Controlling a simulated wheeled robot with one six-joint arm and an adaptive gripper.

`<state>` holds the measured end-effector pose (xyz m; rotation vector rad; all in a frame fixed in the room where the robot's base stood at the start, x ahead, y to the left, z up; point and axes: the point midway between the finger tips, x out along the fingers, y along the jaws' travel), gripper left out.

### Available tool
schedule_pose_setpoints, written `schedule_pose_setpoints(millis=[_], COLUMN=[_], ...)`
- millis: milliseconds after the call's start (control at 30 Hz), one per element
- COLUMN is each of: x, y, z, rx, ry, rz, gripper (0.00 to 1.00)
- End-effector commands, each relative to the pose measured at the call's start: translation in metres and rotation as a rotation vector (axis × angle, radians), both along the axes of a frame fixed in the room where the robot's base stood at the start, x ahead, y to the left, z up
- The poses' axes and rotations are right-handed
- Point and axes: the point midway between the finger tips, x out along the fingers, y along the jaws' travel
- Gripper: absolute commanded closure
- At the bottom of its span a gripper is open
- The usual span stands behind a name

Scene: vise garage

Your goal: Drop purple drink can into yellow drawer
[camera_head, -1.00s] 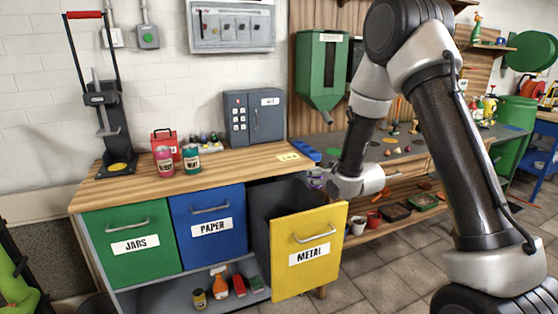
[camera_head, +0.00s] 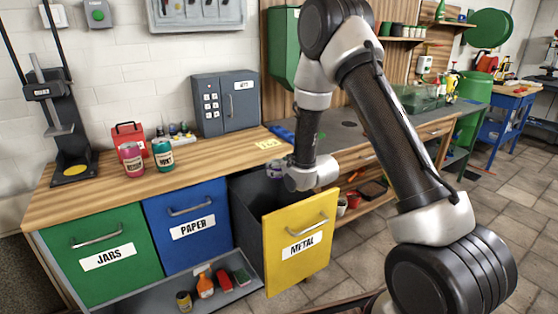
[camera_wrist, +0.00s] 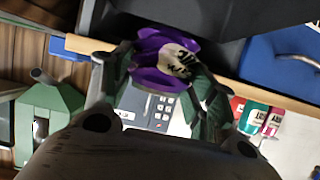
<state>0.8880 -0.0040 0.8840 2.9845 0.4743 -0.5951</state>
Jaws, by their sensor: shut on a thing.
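The yellow drawer (camera_head: 300,266), labelled METAL, is pulled open at the right end of the cabinet, its dark inside partly in view. My gripper (camera_head: 278,172) is at the back right of the drawer opening in the head view and seems to be above it; the exact height is hard to tell. My gripper, also in the wrist view (camera_wrist: 160,75), is shut on the purple drink can (camera_wrist: 150,52), with a finger on each side. In the head view the can (camera_head: 275,167) is small and partly hidden by my wrist.
The green JARS drawer (camera_head: 105,282) and blue PAPER drawer (camera_head: 188,250) are shut. A pink can (camera_head: 131,160) and a teal can (camera_head: 163,154) stand on the wooden top (camera_head: 90,182). A grey box (camera_head: 226,103) is behind. A workbench (camera_head: 350,138) stands to the right.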

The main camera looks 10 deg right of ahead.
Motion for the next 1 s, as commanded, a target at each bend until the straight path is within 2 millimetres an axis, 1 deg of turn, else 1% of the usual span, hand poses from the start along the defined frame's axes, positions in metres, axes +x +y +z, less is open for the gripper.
schedule_pose_setpoints(millis=[133,367,400,533,867,1000], x=[0.000,0.000,0.000,0.000,-0.001,-0.012], y=[0.000,0.000,0.000,0.000,0.000,-0.004], z=[-0.006,-0.007,-0.007,-0.007,-0.007,-0.002], rx=[0.000,0.000,0.000,0.000,0.000,0.000], ry=[-0.001,-0.001,-0.001,-0.001,0.000,0.000], rz=[0.000,0.000,0.000,0.000,0.000,0.000], gripper=[0.55,0.55,0.41,0.18,0.18,0.18])
